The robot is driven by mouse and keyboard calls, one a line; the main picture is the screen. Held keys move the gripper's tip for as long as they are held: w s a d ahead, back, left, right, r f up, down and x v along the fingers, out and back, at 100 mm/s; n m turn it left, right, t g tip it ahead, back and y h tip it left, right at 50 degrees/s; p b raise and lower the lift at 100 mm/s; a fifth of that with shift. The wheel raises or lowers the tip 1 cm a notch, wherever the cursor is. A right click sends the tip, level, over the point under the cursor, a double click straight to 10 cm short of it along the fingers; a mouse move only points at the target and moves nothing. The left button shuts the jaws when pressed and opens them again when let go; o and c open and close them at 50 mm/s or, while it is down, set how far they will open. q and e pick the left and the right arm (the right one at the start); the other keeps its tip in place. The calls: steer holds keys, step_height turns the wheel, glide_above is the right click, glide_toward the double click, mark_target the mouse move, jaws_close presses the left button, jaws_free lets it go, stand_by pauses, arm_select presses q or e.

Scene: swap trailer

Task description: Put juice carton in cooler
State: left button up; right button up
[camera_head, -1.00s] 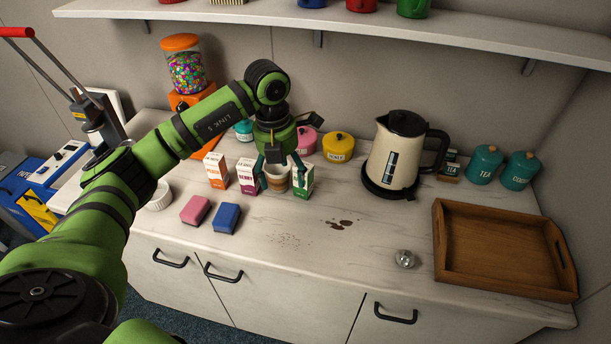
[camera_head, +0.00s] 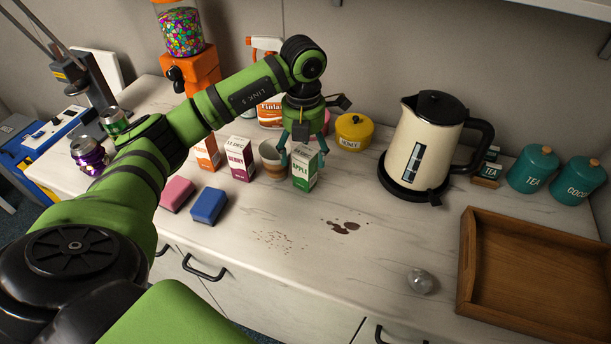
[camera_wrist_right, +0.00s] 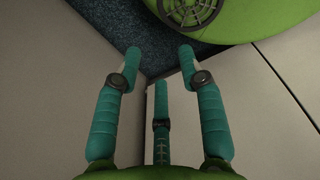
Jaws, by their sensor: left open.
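Three juice cartons stand upright on the counter: an orange-marked one (camera_head: 207,153), a purple berry one (camera_head: 240,160) and a green apple one (camera_head: 305,174). My left gripper (camera_head: 302,155) is open, pointing down at the apple carton's top, its teal fingers on either side of the carton. I cannot tell whether they touch it. A blue and white box (camera_head: 38,150) stands beyond the counter's left end, partly hidden; I cannot tell if it is the cooler. My right gripper (camera_wrist_right: 153,65) is open and empty in the right wrist view, above dark carpet beside pale panels.
A cup (camera_head: 272,162) stands close left of the apple carton. Pink (camera_head: 177,194) and blue (camera_head: 209,205) sponges lie in front. A kettle (camera_head: 425,140) and wooden tray (camera_head: 466,255) are to the right. Cans (camera_head: 88,154) are at left. The front middle has spills (camera_head: 343,227).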

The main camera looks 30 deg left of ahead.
mark_target(305, 170)
arm_select(q)
steer(key=shift+f, duration=0.45)
step_height(305, 170, down, 5)
steer(key=p, duration=0.3)
steer(key=shift+w+f, duration=0.1)
steer(key=shift+f, duration=0.05)
steer(key=shift+w+f, duration=0.1)
steer(key=shift+f, duration=0.35)
steer(key=shift+c, duration=0.5)
arm_select(e)
steer(key=w+r, duration=0.2)
steer(key=r, duration=0.1)
steer(key=shift+a+r, duration=0.1)
steer(key=shift+r, duration=0.1)
arm_select(q)
steer(key=c, duration=1.3)
jaws_close()
arm_select(e)
steer(key=shift+s, duration=0.2)
arm_select(q)
steer(key=shift+r, duration=0.15)
arm_select(e)
steer(key=shift+f, duration=0.1)
